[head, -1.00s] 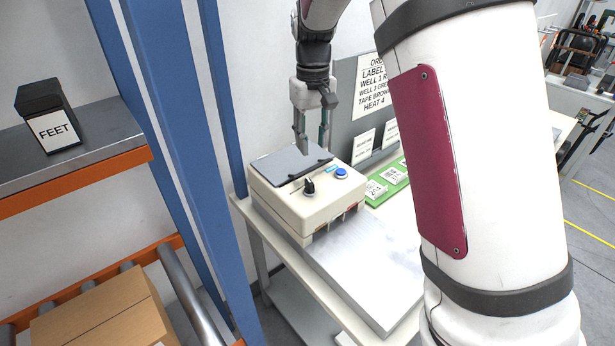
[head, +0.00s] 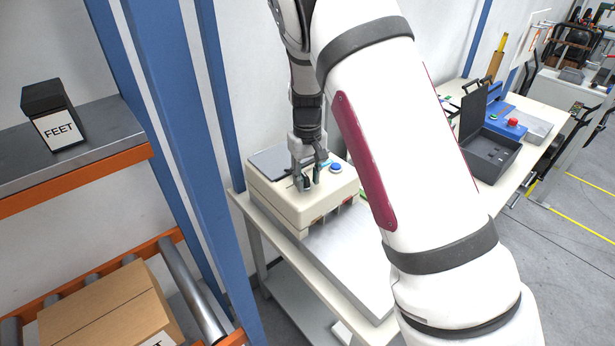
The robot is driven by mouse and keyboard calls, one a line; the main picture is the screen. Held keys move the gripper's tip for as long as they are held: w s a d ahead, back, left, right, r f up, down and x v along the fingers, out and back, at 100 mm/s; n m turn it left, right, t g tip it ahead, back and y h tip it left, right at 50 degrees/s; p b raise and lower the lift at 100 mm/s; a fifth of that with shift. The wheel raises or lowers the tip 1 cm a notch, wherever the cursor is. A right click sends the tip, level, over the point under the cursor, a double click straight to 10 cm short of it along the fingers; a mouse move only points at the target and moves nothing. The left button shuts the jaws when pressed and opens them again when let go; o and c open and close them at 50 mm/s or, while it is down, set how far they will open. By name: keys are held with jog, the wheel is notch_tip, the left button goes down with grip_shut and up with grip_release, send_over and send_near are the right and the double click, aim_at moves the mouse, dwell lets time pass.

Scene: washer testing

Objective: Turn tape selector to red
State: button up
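The tape selector is a small black knob (head: 306,183) on the top front of a cream machine (head: 290,207). My gripper (head: 309,182) points down over the machine, its fingertips at the knob, one on each side as far as I can see. The fingers hide part of the knob, so its pointer direction and any contact cannot be made out. A blue button (head: 336,168) sits just right of the gripper.
The machine stands on a light bench with a metal plate (head: 345,262) in front. Blue posts (head: 165,140) rise close on the left, beside a shelf holding a black FEET box (head: 50,112). A black open case (head: 485,150) lies on the bench at right. My arm hides the bench's middle.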

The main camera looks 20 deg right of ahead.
grip_shut()
jog(key=shift+m, duration=0.3)
jog(key=shift+a+m, duration=0.15)
jog(key=shift+m, duration=1.15)
jog(key=shift+a+m, duration=0.15)
jog(key=shift+m, duration=1.15)
jog(key=shift+b, duration=0.3)
jog(key=shift+w, duration=0.1)
grip_release()
